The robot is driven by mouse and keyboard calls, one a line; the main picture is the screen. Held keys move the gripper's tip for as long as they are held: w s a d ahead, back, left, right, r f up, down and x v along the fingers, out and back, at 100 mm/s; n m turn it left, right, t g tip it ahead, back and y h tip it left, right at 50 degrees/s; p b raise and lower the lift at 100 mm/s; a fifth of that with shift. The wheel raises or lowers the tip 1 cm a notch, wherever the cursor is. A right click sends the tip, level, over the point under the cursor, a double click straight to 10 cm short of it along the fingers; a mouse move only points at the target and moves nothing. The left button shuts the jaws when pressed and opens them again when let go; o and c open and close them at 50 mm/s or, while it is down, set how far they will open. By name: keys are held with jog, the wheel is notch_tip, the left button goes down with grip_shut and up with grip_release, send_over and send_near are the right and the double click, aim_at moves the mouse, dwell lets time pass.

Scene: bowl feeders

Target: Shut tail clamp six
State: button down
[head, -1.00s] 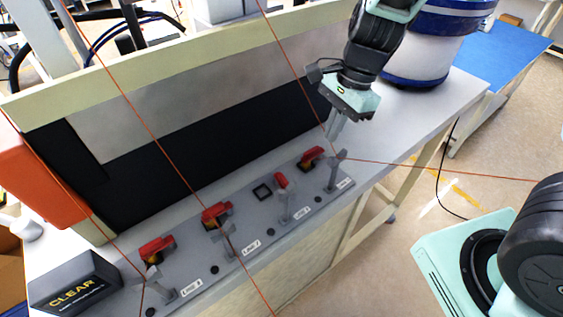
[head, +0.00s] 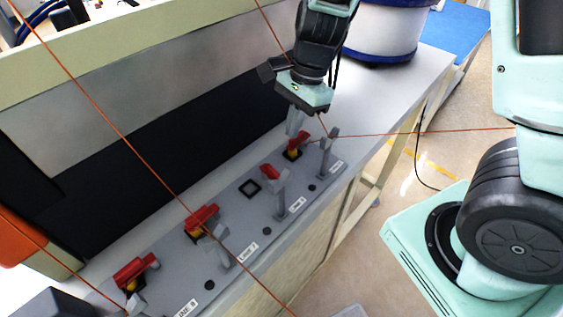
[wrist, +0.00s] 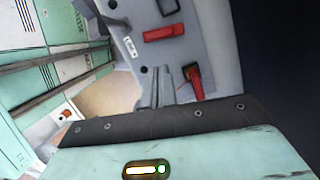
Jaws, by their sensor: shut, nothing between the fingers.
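A row of red-handled clamps stands on a grey strip (head: 233,205). Only some labels read: the second clamp (head: 202,218) from the left is by "LINE 7"; the two farther right have labels too small to read. The third clamp's red handle (head: 271,172) lies low beside its post. The far-right clamp's red handle (head: 299,138) is tilted, with yellow under it. My gripper (head: 295,124) is shut and empty, its tips just above this far-right handle. In the wrist view, the shut fingers (wrist: 158,86) point down beside a red handle (wrist: 196,86); contact cannot be told.
Orange-red lines cross the scene, one running right from the far-right post (head: 328,152). A black and grey panel (head: 150,140) stands behind the strip. A white and blue drum (head: 385,30) is at the back right. The left clamp (head: 135,270) is near the lower edge.

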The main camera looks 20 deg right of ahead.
aim_at(272, 172)
jog(key=shift+f, duration=0.1)
jog(key=x, duration=0.9)
jog(key=shift+f, duration=0.4)
jog(key=shift+a, duration=0.1)
